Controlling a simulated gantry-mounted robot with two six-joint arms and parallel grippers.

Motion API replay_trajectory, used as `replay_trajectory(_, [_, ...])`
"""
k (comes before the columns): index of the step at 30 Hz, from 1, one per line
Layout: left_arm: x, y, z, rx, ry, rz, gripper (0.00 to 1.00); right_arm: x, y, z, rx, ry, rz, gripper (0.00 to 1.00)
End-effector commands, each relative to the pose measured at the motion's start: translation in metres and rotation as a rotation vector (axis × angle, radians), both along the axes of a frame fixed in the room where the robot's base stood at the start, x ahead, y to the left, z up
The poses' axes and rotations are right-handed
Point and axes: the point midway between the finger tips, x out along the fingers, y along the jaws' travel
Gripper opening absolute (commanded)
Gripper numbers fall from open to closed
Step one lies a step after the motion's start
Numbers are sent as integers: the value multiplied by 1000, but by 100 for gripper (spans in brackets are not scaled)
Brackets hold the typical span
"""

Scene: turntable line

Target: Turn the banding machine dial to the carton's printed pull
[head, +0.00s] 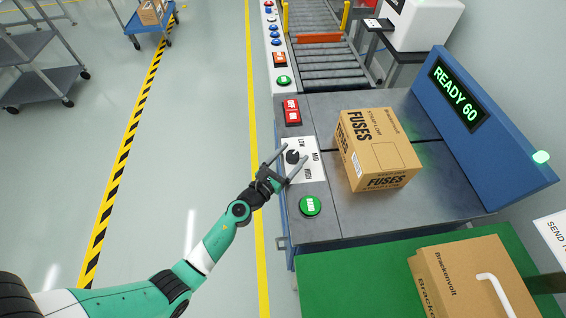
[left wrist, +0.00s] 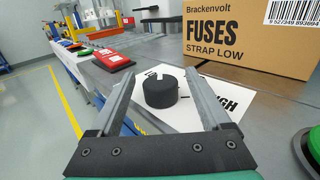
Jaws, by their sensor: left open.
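The black round dial (head: 293,157) sits on a white plate (head: 318,177) printed LOW, MID and HIGH on the machine's top. A pale mark shows on the top of the dial (left wrist: 160,92) in the left wrist view; I cannot tell which word it points to. My left gripper (head: 294,151) is open, with its fingers on either side of the dial; I cannot tell whether they touch it. The carton (head: 378,150) stands right of the dial. It is printed FUSES, and STRAP LOW reads clearly on the carton (left wrist: 250,42) in the left wrist view. My right gripper is out of view.
A green button (head: 310,205) lies near the dial, and a red switch (head: 292,111) lies beyond it. A blue panel (head: 500,135) has a display (head: 457,93) reading READY 60. A roller conveyor (head: 325,70) runs behind. Another carton (head: 470,285) rests on a green surface (head: 350,285) in front.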

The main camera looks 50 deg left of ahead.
Motion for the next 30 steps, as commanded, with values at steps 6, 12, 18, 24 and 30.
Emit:
replay_trajectory(6, [-46, -10, 0, -1, 3, 1, 81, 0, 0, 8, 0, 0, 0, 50])
replay_trajectory(12, [-89, -19, -2, -1, 3, 0, 81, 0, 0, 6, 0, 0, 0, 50])
replay_trajectory(18, [-106, -22, 0, 0, 1, 1, 81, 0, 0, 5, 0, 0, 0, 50])
replay_trajectory(24, [-106, -22, 0, 0, 1, 0, 81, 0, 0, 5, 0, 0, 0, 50])
replay_trajectory(30, [-106, -22, 0, 0, 1, 0, 81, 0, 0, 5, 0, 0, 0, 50])
